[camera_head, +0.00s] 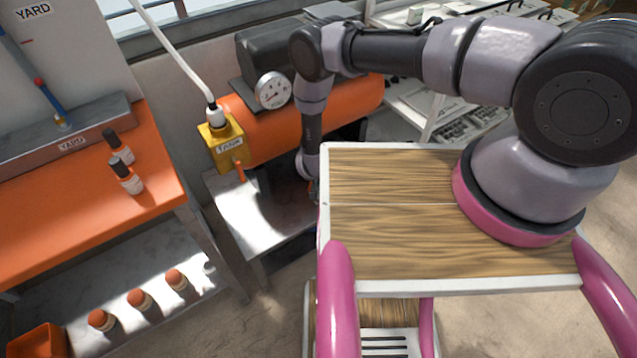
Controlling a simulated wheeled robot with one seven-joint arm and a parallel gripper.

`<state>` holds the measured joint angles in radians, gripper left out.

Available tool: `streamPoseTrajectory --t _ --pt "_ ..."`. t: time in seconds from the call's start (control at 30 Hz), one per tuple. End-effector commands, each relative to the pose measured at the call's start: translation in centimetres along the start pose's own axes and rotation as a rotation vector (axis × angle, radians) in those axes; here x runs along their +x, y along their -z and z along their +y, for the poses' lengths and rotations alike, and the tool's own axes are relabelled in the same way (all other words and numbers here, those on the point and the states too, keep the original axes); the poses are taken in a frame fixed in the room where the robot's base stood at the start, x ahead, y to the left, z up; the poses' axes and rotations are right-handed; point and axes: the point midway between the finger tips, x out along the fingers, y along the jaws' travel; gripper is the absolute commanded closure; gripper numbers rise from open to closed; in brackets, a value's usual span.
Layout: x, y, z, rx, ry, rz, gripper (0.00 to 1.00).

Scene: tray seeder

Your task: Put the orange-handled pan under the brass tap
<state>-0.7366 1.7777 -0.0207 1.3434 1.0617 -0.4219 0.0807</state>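A yellow brass-coloured block (219,144) with a label sits at the left end of the orange tank, with a white hose fitted into its top. A small orange lever or spout (240,172) hangs at its lower front; I take this block for the brass tap. I cannot make out an orange-handled pan anywhere in the head view. My arm reaches left and then straight down beside the tank. My gripper's end is mostly hidden behind the wooden top's left edge, so its fingers and anything in them cannot be seen.
The orange tank (290,130) with a gauge (272,91) stands above a low metal table (235,212), whose visible part looks bare. At left, an orange bench (60,225) holds two dark-capped bottles. Several orange-topped objects stand on its lower shelf (120,275); an orange bin (40,342) is below.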

Motion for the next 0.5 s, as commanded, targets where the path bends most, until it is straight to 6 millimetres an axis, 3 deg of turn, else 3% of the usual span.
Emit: streamPoseTrajectory --t 0.27,0.37,0.5 --pt "0.19 -0.10 0.00 0.000 0.000 0.000 1.00" --pt "0.23 -0.12 0.01 0.000 0.000 0.000 0.70" --pt "0.22 -0.12 0.00 0.000 0.000 0.000 0.67"
